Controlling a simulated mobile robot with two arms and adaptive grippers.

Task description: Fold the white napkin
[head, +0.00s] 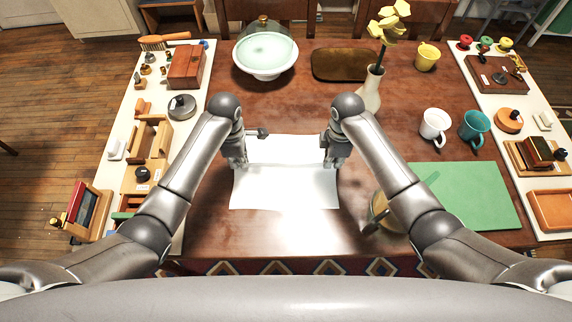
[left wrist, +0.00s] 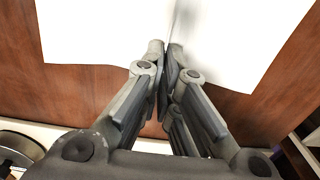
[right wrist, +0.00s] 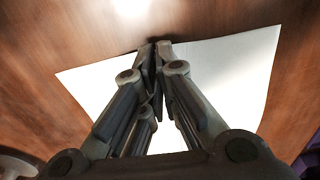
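The white napkin (head: 285,188) lies on the wooden table in front of me, with a crease or ridge running left to right across its middle. My left gripper (head: 238,165) is at the napkin's left edge, at one end of this line. In the left wrist view its fingers (left wrist: 166,48) are together, with the napkin's ridge (left wrist: 172,22) running out from between the tips. My right gripper (head: 330,165) is at the right edge, at the other end. In the right wrist view its fingers (right wrist: 159,46) are together at the napkin's edge (right wrist: 220,50). The pinched cloth is mostly hidden.
A small dark object (head: 263,133) is by the napkin's far left corner. A vase (head: 370,92), white mug (head: 434,122), teal mug (head: 474,124) and footed bowl (head: 265,72) stand farther back.

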